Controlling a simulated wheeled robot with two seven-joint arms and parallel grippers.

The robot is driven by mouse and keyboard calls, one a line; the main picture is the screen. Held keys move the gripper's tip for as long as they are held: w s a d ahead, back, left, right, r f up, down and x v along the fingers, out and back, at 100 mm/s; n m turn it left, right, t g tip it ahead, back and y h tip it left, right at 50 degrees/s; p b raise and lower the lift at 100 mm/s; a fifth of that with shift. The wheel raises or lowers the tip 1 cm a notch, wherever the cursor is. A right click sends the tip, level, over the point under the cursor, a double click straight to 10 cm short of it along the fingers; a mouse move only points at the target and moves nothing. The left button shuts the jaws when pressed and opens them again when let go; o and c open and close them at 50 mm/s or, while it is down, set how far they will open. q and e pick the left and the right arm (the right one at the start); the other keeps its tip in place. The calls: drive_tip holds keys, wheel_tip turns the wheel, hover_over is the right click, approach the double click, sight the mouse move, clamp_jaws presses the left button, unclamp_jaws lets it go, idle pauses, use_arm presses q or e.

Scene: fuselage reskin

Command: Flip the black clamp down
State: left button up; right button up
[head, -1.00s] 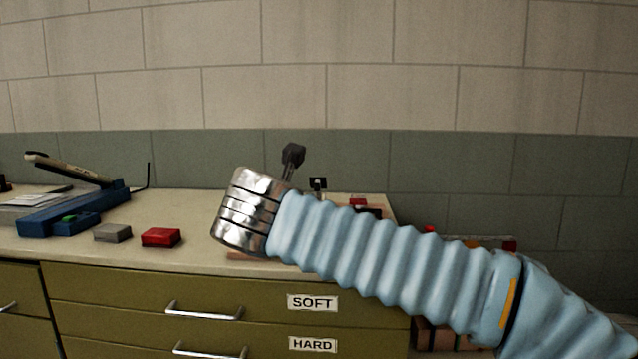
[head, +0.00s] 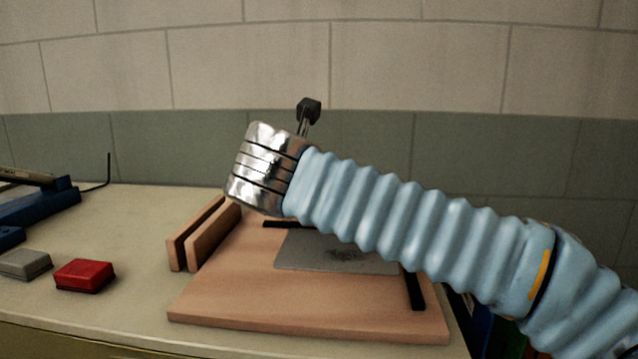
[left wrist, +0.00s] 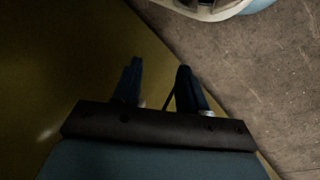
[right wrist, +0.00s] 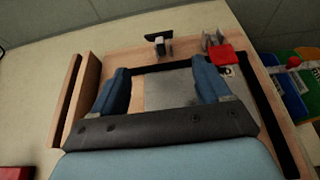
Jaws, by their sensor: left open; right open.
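The black clamp's dark knob (head: 308,112) stands up on a metal stem behind my right arm in the head view; the arm hides its base. In the right wrist view the black clamp (right wrist: 160,43) is at the far edge of the wooden board (head: 300,308), beyond my fingers. My right gripper (right wrist: 163,78) is open and empty above the board, apart from the clamp. Its fingers are hidden in the head view. My left gripper (left wrist: 160,75) is open and empty over a dark yellowish surface, away from the board.
A red-handled clamp (right wrist: 226,55) stands right of the black one. A grey sheet (head: 335,255) lies on the board, with wooden strips (head: 213,238) at its left. Red (head: 84,275) and grey (head: 25,264) blocks lie left on the counter. Coloured bins (right wrist: 290,85) are at right.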

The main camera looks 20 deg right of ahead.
drive_tip(key=x, duration=1.4)
drive_tip(key=shift+r, duration=0.1)
drive_tip(key=shift+c, duration=0.2)
